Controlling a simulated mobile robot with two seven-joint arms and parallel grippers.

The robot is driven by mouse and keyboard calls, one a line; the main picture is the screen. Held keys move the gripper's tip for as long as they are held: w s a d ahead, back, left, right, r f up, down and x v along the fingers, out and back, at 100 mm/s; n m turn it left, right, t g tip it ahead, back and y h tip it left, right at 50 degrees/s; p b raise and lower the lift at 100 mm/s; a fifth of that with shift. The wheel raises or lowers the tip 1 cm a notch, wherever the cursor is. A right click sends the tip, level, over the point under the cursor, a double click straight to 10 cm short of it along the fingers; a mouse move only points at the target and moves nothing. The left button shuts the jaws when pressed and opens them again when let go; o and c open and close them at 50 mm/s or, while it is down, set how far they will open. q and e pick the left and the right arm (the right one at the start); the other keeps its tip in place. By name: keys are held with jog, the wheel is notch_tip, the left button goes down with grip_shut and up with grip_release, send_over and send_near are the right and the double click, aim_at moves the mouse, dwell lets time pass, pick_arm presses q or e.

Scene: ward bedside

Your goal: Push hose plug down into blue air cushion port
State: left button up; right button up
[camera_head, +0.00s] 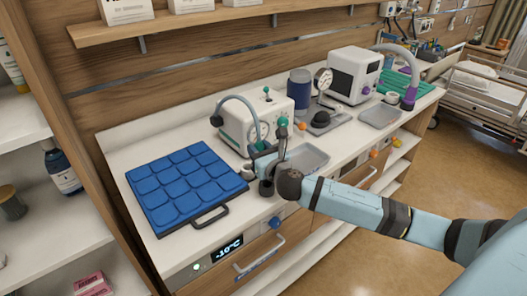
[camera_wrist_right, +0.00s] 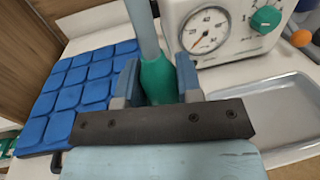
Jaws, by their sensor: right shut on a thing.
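The blue air cushion (camera_head: 180,188) is a quilted pad lying flat on the counter; part of it shows at the left of the right wrist view (camera_wrist_right: 85,90). My right gripper (camera_head: 272,152) is shut on the green hose plug (camera_wrist_right: 157,80), with a finger on each side of it. The grey hose (camera_wrist_right: 143,25) runs up from the plug. The gripper is to the right of the cushion, in front of the pump. The plug's lower end and the cushion's port are not clearly visible. My left gripper is not in view.
The white pump (camera_head: 246,124) with a dial and green knob stands behind the gripper. A grey tray (camera_head: 309,158) lies just right of it. Further right are a blue cylinder (camera_head: 299,88), a gauge (camera_head: 323,78), a white machine (camera_head: 354,75) and a purple hose plug (camera_head: 408,98).

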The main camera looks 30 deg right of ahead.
jog(key=w, duration=0.5)
jog(key=shift+w+a+p, duration=0.4)
jog(key=shift+f, duration=0.15)
jog(key=shift+f+b, duration=0.65)
jog(key=shift+f, duration=0.3)
jog(key=shift+f+b, duration=1.35)
jog(key=shift+f, duration=0.65)
jog(key=o, duration=1)
jog(key=shift+f, duration=0.1)
